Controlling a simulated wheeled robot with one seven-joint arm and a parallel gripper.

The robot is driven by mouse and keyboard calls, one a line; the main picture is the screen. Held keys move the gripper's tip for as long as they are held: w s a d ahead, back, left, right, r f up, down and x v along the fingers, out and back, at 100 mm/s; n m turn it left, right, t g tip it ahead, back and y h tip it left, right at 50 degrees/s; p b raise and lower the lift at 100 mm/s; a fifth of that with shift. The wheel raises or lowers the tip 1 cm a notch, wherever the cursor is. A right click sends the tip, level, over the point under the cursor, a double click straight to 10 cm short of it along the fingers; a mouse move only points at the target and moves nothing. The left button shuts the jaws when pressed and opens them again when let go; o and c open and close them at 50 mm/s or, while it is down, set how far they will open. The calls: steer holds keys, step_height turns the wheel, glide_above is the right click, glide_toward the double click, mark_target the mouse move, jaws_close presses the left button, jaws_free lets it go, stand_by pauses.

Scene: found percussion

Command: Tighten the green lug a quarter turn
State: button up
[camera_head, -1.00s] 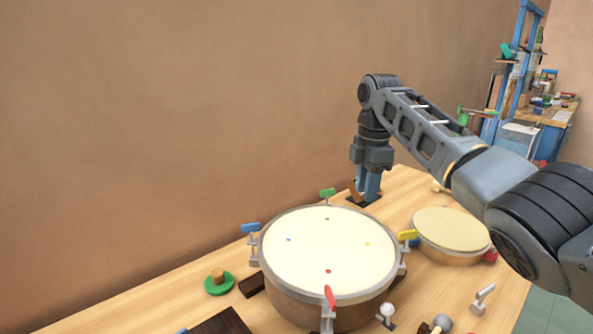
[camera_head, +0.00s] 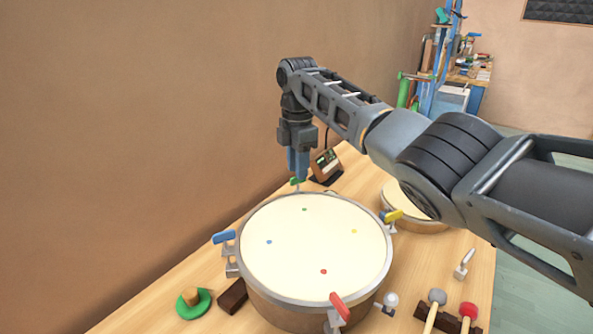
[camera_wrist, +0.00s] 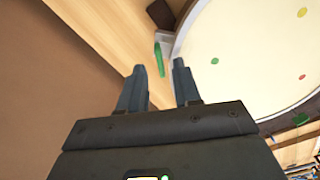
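The large drum (camera_head: 318,243) stands on the table with a pale skin and a coloured dot near each lug. The green lug (camera_head: 295,182) is at its far rim; in the wrist view the green lug (camera_wrist: 159,59) shows as a narrow upright bar just beyond the fingertips. My gripper (camera_head: 298,176) points down above the far rim, close to the green lug. In the wrist view my gripper (camera_wrist: 158,75) has its two fingers apart with nothing between them. The blue lug (camera_head: 224,237), yellow lug (camera_head: 392,216) and red lug (camera_head: 340,306) sit around the rim.
A small display device (camera_head: 326,165) stands behind the drum near the wall. A smaller drum (camera_head: 408,201) is to the right. A green disc with a wooden knob (camera_head: 193,301) lies at left, and mallets (camera_head: 467,316) lie front right.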

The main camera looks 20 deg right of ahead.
steer(key=shift+f, duration=1.1)
jaws_close()
